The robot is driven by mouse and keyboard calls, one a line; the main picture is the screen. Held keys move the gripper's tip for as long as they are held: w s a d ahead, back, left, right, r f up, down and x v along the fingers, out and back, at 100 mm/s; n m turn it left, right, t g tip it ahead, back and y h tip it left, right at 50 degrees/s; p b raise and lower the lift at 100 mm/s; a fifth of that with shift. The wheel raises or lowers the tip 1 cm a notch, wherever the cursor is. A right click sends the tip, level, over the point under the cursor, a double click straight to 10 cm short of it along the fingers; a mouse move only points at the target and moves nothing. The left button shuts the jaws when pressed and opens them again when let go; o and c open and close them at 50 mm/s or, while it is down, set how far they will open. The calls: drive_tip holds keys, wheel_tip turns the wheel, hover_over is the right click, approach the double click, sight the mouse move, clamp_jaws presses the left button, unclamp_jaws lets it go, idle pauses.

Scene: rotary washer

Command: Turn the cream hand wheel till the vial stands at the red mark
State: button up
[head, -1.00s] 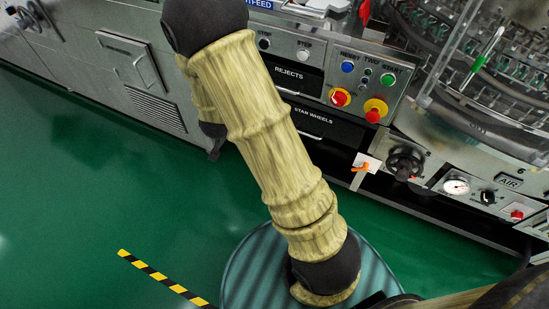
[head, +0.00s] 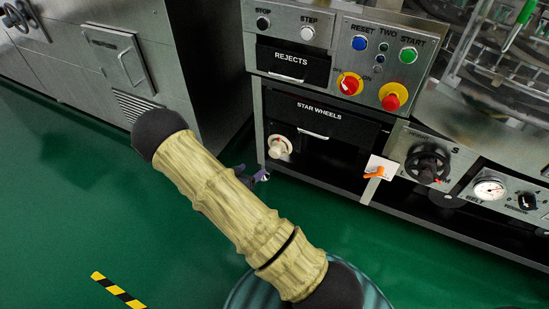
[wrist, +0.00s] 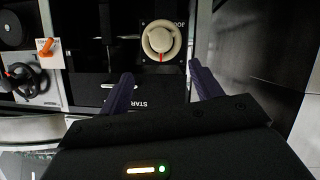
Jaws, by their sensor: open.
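In the head view my gripper (head: 254,175) shows small, just below and left of the wheel, partly behind my arm. I cannot make out the vial or its red mark.
The orange switch (head: 376,172) and black hand wheel (head: 428,164) are right of the cream wheel. The star wheels drawer (head: 322,113) and rejects drawer (head: 292,64) are above. A grey cabinet (head: 195,55) stands left.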

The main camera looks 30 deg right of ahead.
sight(273, 154)
drive_tip(key=shift+d, duration=0.1)
drive_tip(key=b+x, duration=0.7)
drive_tip(key=x, duration=0.9)
drive_tip(key=shift+w+d+f, duration=0.1)
drive_tip(key=shift+d+f, duration=0.1)
drive_tip(key=shift+w+d, duration=0.2)
drive_tip(key=shift+d, duration=0.1)
drive_tip(key=c, duration=1)
drive_tip(key=shift+o, duration=0.2)
drive_tip(key=shift+m, duration=0.3)
